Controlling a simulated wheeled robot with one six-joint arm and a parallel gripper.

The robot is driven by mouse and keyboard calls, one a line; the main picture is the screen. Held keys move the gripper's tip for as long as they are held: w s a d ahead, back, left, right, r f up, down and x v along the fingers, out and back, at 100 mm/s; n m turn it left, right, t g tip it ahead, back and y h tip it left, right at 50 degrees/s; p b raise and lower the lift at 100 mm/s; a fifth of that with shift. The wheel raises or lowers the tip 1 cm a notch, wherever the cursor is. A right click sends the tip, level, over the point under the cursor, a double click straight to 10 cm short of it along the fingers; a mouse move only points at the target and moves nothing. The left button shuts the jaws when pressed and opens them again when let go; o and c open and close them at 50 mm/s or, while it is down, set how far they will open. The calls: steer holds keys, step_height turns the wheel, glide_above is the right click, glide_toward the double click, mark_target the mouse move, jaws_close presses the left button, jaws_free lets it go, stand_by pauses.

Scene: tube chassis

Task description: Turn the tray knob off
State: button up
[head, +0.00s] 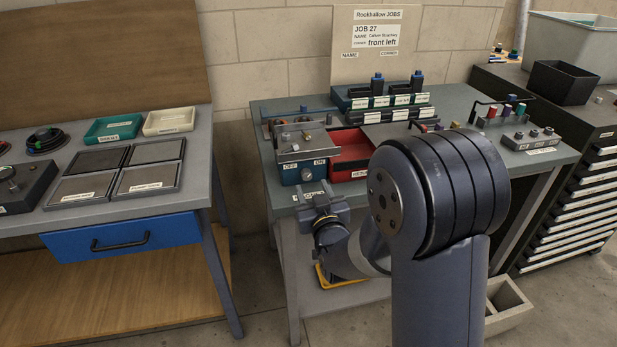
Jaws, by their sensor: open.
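The tray knob (307,174) is a small round silver knob on the front face of a teal box with a metal top (303,143). White labels flank it, OFF on the left and ON on the right. Which label the knob points to is too small to tell. My gripper (314,193) is in front of the box, just below and right of the knob in the picture. Its jaws are open, and I see nothing between them. It looks apart from the knob, but the exact gap is hard to judge.
A red tray (350,155) is right of the box. Racks with upright black parts (385,95) stand behind it. My arm hides the bench's middle front. A separate bench (190,190) stands left across a floor gap.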

mark_target(307, 176)
steer(key=shift+x, duration=2.45)
steer(key=shift+c, duration=0.4)
steer(key=c, duration=0.9)
